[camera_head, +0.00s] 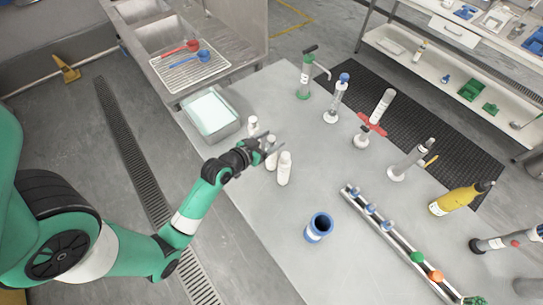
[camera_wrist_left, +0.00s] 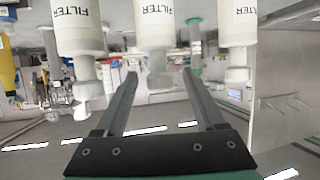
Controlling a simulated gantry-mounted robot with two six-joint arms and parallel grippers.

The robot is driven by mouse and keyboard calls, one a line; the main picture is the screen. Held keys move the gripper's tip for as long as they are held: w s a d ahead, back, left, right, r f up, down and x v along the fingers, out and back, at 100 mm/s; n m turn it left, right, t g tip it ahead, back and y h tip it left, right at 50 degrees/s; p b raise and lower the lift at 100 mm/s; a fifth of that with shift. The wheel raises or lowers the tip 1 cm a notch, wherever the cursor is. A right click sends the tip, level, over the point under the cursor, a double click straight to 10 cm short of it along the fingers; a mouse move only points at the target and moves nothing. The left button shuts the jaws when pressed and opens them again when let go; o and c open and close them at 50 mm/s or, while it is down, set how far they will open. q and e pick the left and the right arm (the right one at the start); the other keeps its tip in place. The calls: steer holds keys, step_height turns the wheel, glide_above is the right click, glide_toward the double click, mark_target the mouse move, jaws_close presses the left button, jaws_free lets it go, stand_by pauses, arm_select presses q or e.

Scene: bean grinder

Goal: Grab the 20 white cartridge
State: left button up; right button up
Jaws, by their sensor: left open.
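Three white cartridges stand upright in a row on the grey table in the head view: a far one (camera_head: 253,125), a middle one (camera_head: 271,159) and a near one (camera_head: 285,169). My left gripper (camera_head: 272,144) is open at the middle one. In the left wrist view the picture is upside down. My open left gripper (camera_wrist_left: 159,73) has its fingers on either side of the narrow end of the middle cartridge (camera_wrist_left: 154,25). The other two cartridges (camera_wrist_left: 78,28) (camera_wrist_left: 237,25) stand outside the fingers. All three read "FILTER"; no number is legible. My right gripper is not in view.
A white-filled tray (camera_head: 211,114) stands behind the cartridges at the table's left edge. A blue cup (camera_head: 318,227) and a metal rack (camera_head: 400,247) with coloured caps are at the front right. Bottles, including a yellow one (camera_head: 456,200), stand farther right.

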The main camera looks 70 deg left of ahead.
arm_select(q)
steer(key=shift+w+a+f, duration=0.15)
steer(key=shift+w+f, duration=0.05)
steer(key=shift+w, duration=0.15)
jaws_close()
stand_by(1.2)
